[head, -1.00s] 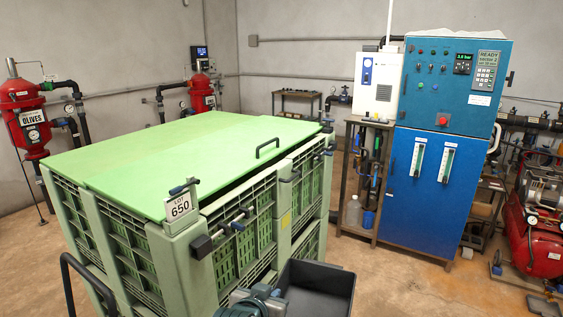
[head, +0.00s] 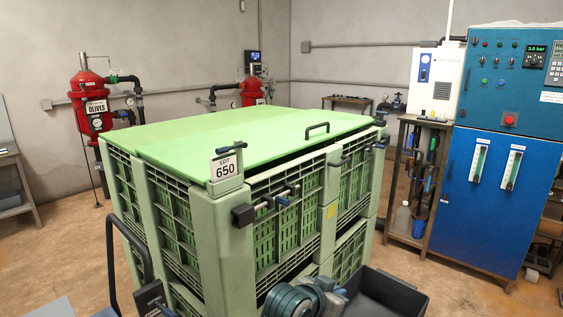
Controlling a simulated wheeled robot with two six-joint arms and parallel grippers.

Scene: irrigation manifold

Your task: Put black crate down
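The black crate (head: 398,292) is an open, dark, box-shaped bin at the bottom edge, right of the big green bin. Its inside that shows looks empty, and its lower part is cut off by the frame. My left gripper (head: 338,292) is at the crate's left wall, behind a blue-grey wrist, and appears shut on that wall. Its fingertips are mostly hidden. I cannot see what is under the crate. My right gripper is not in view.
A large green slatted bin (head: 207,225) with a flat lid and a "LOT 650" tag fills the middle. A blue cabinet (head: 495,190) and a metal stand (head: 440,240) stand at right. A dark curved handle (head: 110,245) rises at lower left. Floor shows between bin and cabinet.

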